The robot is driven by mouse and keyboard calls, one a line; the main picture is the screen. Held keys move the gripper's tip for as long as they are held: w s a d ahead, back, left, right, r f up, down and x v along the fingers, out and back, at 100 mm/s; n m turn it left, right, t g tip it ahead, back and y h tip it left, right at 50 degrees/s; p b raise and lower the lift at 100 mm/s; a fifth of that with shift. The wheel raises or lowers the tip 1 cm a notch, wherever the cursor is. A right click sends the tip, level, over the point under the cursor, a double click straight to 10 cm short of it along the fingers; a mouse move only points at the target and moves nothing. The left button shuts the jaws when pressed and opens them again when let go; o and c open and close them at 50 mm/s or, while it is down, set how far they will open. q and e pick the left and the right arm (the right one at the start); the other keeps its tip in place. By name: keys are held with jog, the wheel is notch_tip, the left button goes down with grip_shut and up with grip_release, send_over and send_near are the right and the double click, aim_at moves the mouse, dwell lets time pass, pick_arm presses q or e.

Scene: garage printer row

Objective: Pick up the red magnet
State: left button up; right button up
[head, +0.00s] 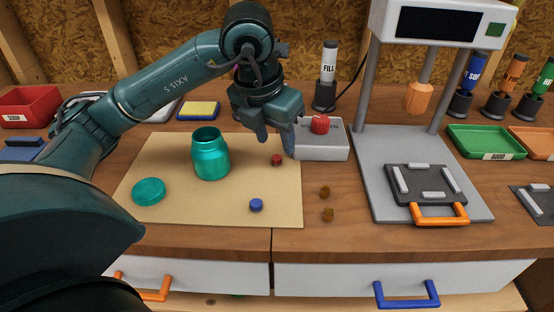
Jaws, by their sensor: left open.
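The red magnet (277,160) is a small round red piece lying on the tan mat (235,206), near its right edge. My left gripper (276,148) is open and empty, pointing down just above and around the back of the red magnet. Its fingers are apart, one to the left and one to the right of it. I cannot tell how high the fingertips are above the mat. My right gripper is not in view.
A teal jar (211,158), a teal lid (149,191) and a blue magnet (256,205) are on the mat. A grey box with a red button (321,153) stands close right of the gripper. Two brown pieces (325,192) lie right of the mat.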

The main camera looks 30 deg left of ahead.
aim_at(277, 157)
pick_arm(q)
jog(key=x, duration=0.4)
jog(key=shift+a+f, duration=0.35)
grip_shut()
